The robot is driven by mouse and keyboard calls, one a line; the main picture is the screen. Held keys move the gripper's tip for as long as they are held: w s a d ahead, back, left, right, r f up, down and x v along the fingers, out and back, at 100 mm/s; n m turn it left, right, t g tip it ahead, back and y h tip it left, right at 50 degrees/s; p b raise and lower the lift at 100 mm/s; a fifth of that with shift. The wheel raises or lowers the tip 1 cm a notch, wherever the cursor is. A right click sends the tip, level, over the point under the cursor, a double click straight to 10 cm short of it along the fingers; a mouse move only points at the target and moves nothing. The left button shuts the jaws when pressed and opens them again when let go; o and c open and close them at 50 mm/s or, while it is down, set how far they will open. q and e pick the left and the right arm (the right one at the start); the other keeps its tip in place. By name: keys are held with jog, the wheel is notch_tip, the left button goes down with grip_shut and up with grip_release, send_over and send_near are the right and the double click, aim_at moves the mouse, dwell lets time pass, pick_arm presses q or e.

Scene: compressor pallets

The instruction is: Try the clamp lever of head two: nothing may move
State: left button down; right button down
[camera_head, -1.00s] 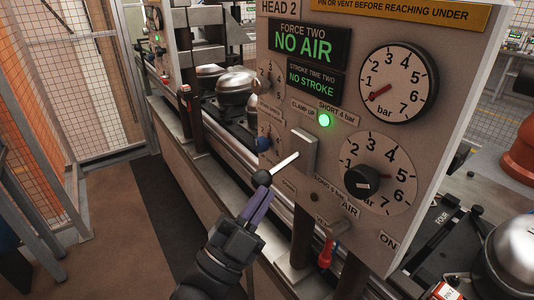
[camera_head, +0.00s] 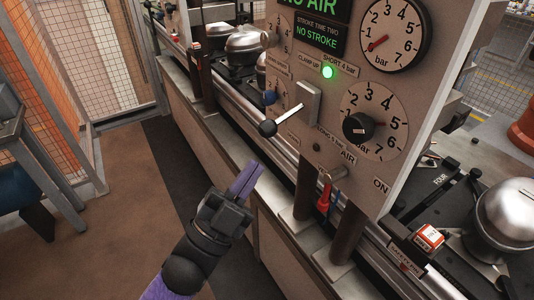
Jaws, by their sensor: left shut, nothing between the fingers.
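The clamp lever (camera_head: 288,118) of head two is a pale rod with a black ball knob, on a grey plate on the panel (camera_head: 400,195). It points down and to the left, below the "CLAMP UP" label. A green lamp (camera_head: 327,72) is lit beside that label. The displays read "NO AIR" and "NO STROKE" (camera_head: 318,38). The upper gauge (camera_head: 393,35) has its red needle near the low end. My left gripper (camera_head: 247,178) is shut and empty, below and left of the knob and apart from it. My right gripper is not in view.
A black dial knob (camera_head: 357,127) sticks out of the panel. Silver compressor domes (camera_head: 511,220) stand on the line. The floor (camera_head: 130,210) at left is open.

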pick_arm(q)
jog(key=v, duration=0.3)
jog(key=r+v, duration=0.1)
jog(key=v, duration=0.1)
jog(key=shift+s+a+f, duration=0.2)
jog(key=shift+s+a, duration=0.15)
jog(key=shift+s, duration=0.15)
jog(key=w+a+f+n+g+y, duration=0.15)
jog(key=f+n+y, duration=0.3)
jog(key=f, duration=0.65)
jog(key=w+a+f+n+g+y, duration=0.15)
jog(key=a+f+n+y, duration=0.35)
jog(key=f, duration=0.6)
jog(key=s+a+f+n+g+y, duration=0.1)
jog(key=s+f+g+y, duration=0.15)
jog(key=s+f, duration=0.4)
jog(key=s+f+n+g+y, duration=0.1)
jog(key=s+f+g+y, duration=0.2)
jog(key=f, duration=0.6)
jog(key=s+f+n+g, duration=0.1)
jog(key=s+f+g, duration=0.2)
jog(key=s, duration=0.5)
jog(key=s+a+f+n+g, duration=0.1)
jog(key=s+f+g, duration=0.3)
jog(key=s, duration=0.4)
jog(key=s+a+f+n+g+y, duration=0.1)
jog(key=s+f+g, duration=0.2)
jog(key=s, duration=0.5)
jog(key=shift+f+g, duration=0.35)
jog(key=shift+f, duration=0.2)
